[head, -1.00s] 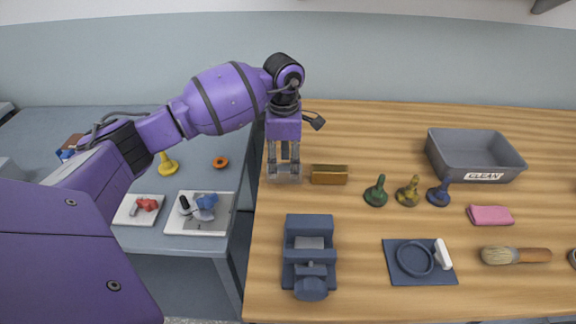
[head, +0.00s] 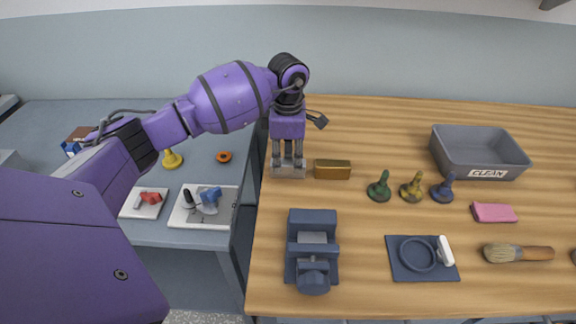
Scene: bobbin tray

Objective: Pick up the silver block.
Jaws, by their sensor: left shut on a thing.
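The silver block (head: 288,171) is at the back left of the wooden table, just left of a brass-coloured block (head: 332,169). My left gripper (head: 288,160) reaches down from above, its fingers shut on the silver block. The fingers cover part of the block's upper side. I cannot tell whether the block touches the table. My right gripper is not in view.
A blue vise (head: 312,240) stands in front. Green (head: 379,188), yellow (head: 412,188) and blue (head: 444,189) pawn-like pieces stand to the right. Behind them is a grey bin (head: 480,150) marked CLEAN. A pink block (head: 494,212), brush (head: 517,253) and dark mat (head: 400,268) lie nearer.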

